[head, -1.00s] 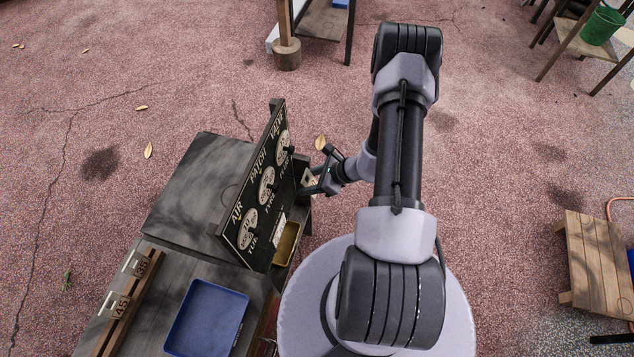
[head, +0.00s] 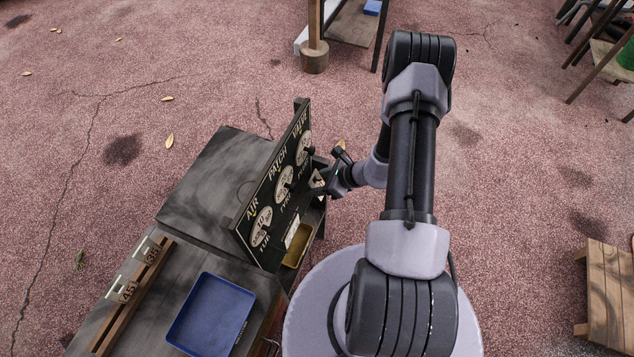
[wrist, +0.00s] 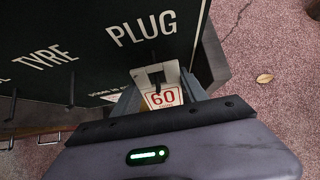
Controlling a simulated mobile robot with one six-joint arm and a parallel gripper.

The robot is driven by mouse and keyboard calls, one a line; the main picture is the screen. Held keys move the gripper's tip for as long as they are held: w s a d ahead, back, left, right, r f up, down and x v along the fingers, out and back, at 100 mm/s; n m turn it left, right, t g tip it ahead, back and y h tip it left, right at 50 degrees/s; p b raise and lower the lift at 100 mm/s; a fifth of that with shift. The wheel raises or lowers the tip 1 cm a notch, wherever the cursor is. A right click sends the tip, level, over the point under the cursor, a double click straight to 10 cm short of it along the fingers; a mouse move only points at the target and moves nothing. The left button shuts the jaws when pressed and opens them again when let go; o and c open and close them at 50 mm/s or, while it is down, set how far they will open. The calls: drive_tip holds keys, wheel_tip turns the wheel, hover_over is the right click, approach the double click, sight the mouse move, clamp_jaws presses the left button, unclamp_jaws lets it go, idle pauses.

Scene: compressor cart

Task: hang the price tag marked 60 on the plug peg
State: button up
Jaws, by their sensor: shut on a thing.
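The price tag marked 60 (wrist: 162,97) is white with red figures and a slotted upper part. My gripper (wrist: 165,92) is shut on it, and in the wrist view it is upright close to the dark board (wrist: 105,65). The tag is just below the word PLUG (wrist: 142,29). A dark bit shows around the tag's slot, but I cannot tell whether the plug peg passes through it. In the head view my gripper (head: 323,182) is at the board's right-hand, far end, and the tag is mostly hidden there.
A yellow tray (head: 301,247) lies below the board, a blue tray (head: 208,318) in front. Tags marked 45 (head: 129,291) and 35 (head: 153,255) stand on a wooden rack at left. Open ground lies right of the board.

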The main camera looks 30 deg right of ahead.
drive_tip(key=o, duration=1.4)
drive_tip(key=shift+r, duration=0.1)
drive_tip(key=p+v, duration=0.6)
drive_tip(key=v, duration=1.1)
drive_tip(key=w+a+r+n+g, duration=0.1)
drive_tip(key=w+a+r+n, duration=0.1)
drive_tip(key=a+r+n, duration=0.35)
drive_tip(key=w+a+r+n+g, duration=0.1)
drive_tip(key=a+r+n, duration=0.1)
drive_tip(key=r, duration=0.6)
drive_tip(key=w+a+r+n, duration=0.2)
drive_tip(key=a+r+n, duration=0.15)
drive_tip(key=r, duration=0.35)
drive_tip(key=s+a+r+n+h, duration=0.1)
drive_tip(key=s+a+r+n, duration=0.5)
drive_tip(key=r, duration=0.2)
drive_tip(key=s+a+r+n+t+h, duration=0.1)
drive_tip(key=s+a+r+n+h, duration=0.1)
drive_tip(key=s+a+r+n, duration=0.3)
wheel_tip(320, 180, up, 3)
drive_tip(key=s+n, duration=0.2)
drive_tip(key=shift+s+a, duration=0.3)
drive_tip(key=shift+a, duration=0.1)
